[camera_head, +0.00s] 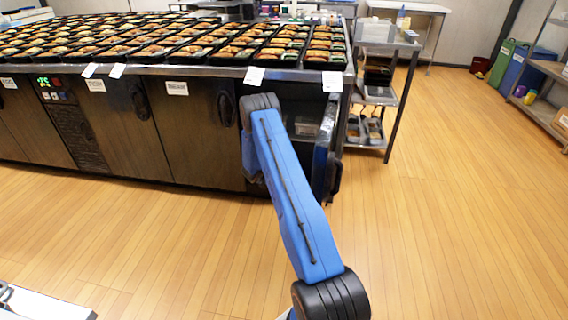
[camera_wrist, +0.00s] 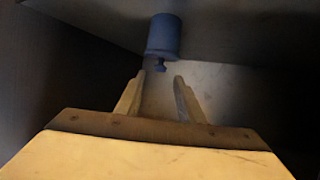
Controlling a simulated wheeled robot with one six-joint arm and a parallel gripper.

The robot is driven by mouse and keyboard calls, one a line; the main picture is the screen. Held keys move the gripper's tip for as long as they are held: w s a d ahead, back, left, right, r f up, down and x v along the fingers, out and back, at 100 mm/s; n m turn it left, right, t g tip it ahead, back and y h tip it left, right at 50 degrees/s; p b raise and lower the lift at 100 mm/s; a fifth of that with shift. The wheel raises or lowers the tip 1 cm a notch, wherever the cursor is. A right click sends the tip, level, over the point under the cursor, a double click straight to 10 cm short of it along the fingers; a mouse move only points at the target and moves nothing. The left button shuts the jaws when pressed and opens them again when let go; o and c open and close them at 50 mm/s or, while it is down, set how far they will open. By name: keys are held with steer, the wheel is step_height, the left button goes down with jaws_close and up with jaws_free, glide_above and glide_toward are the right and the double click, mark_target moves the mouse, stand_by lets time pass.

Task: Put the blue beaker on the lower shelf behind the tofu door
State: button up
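The blue beaker (camera_wrist: 164,36) shows at the top middle of the wrist view, inside a dark space, with its small handle (camera_wrist: 159,65) facing me. It seems to stand on a pale surface (camera_wrist: 215,85); which shelf this is I cannot tell. My gripper (camera_wrist: 160,79) is open, its two fingers apart and empty, with the tips just short of the handle. In the head view my blue arm reaches to the open compartment (camera_head: 305,126) at the counter's right end and hides my gripper and the beaker. An open door (camera_head: 333,172) stands at its right. I cannot read its label.
Many bento trays (camera_head: 282,43) cover the counter top. Closed doors (camera_head: 123,125) line its front to the left. A metal rack (camera_head: 403,92) stands right of the open door. The wooden floor in front and to the right is clear.

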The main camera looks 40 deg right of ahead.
steer(key=shift+v, duration=2.9)
